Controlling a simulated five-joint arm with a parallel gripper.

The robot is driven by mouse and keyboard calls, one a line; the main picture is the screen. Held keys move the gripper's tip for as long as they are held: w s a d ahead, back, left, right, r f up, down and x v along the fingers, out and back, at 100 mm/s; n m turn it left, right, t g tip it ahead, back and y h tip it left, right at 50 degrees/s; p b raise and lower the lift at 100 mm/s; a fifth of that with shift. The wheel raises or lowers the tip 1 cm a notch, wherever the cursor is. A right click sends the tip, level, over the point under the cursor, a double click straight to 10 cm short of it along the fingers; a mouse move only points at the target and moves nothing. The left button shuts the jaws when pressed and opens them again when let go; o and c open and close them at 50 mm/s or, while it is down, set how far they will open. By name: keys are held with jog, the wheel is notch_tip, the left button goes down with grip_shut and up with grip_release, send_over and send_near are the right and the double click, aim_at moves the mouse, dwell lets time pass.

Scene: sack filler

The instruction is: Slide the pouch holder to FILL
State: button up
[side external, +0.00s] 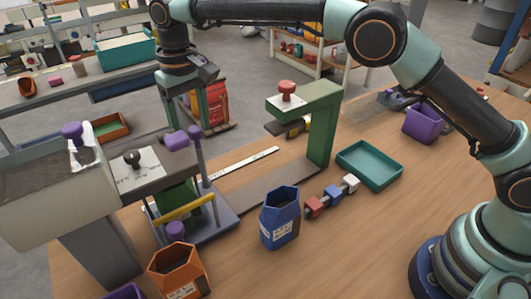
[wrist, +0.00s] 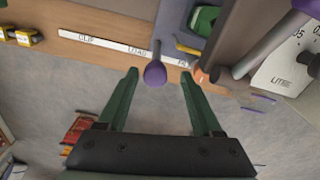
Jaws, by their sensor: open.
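The pouch holder looks to be the blue-grey carriage (side external: 212,236) with upright posts and a yellow bar (side external: 185,207), beside the filler at left. A purple knob (side external: 195,132) tops its grey post. In the wrist view, a purple knob (wrist: 155,74) on a grey rod shows between my fingertips, near the LOAD mark. The label strip (wrist: 110,43) reads CLIP, LOAD and a partly hidden word, likely FILL, toward the right. My gripper (side external: 190,122) is open with its green fingers apart, near the purple knobs. Whether it touches one, I cannot tell.
The filler's dial plate (side external: 140,172) and grey hopper (side external: 50,195) stand at left. A green post with a red knob (side external: 287,88) stands behind.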

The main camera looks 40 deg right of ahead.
jog(key=shift+d, duration=0.1)
jog(key=d, duration=1.4)
notch_tip(320, 180, up, 13)
jog(key=s+d+r+m+t, duration=0.1)
jog(key=s+d+t, duration=0.2)
jog(key=s+d, duration=0.7)
jog(key=shift+s+t, duration=0.3)
jog(key=shift+s, duration=0.85)
jog(key=shift+r, duration=0.1)
